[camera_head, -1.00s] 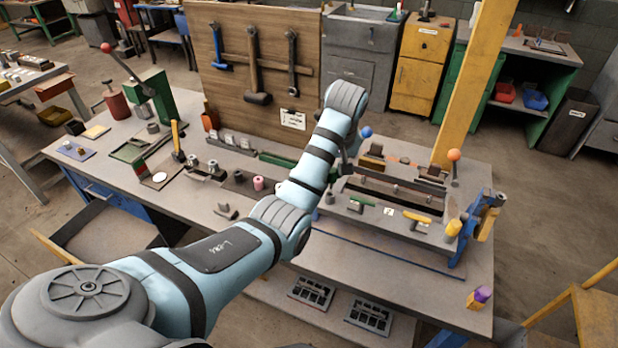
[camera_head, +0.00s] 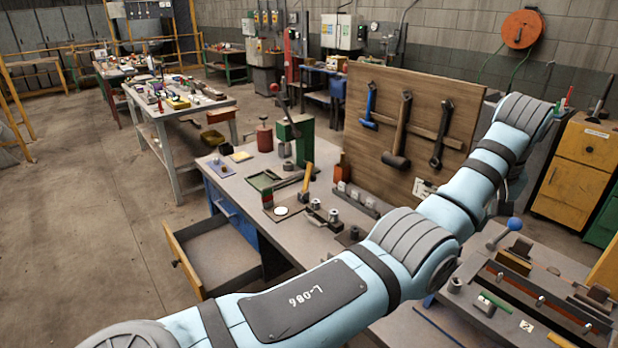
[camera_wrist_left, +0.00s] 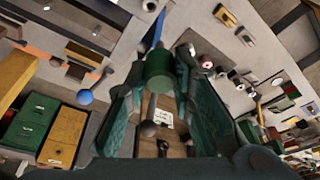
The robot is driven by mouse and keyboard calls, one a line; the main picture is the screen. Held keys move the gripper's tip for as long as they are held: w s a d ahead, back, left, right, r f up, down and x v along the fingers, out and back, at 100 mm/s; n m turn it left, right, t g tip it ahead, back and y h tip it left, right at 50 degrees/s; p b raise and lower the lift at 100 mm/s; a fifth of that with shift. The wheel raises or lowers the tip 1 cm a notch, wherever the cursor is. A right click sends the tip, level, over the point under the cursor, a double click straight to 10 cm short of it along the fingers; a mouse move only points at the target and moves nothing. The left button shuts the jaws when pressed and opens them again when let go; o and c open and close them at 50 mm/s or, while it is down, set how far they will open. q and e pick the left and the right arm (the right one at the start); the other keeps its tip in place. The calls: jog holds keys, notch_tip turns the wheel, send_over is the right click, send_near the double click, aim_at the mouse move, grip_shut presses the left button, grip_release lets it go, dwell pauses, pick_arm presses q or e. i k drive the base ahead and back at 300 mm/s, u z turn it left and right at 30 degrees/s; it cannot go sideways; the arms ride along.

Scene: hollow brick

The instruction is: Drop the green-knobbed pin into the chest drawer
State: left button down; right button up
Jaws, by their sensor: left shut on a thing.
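The green knob of the pin (camera_wrist_left: 159,68) sits between the fingers of my left gripper (camera_wrist_left: 160,88) in the left wrist view. The gripper is shut on it, held up clear of the bench. How much of the grey shaft below belongs to the pin is hard to tell. In the head view my left arm reaches to the upper right, and its wrist hides the gripper and pin. The chest drawer (camera_head: 178,248), a wooden-sided box, stands pulled out from the blue cabinet (camera_head: 232,212) at lower left, far from the gripper. Its visible floor looks empty. My right gripper is not in view.
A tool board (camera_head: 428,90) with hanging hammers and a wrench rises behind the bench (camera_head: 290,235). A green press (camera_head: 296,135) and small parts stand on the bench. A fixture with a blue-balled lever (camera_head: 514,223) is at right. Floor left of the drawer is clear.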

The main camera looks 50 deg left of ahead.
aim_at(223, 255)
jog(key=u, duration=0.15)
jog(key=k, duration=0.45)
jog(key=u, duration=2.15)
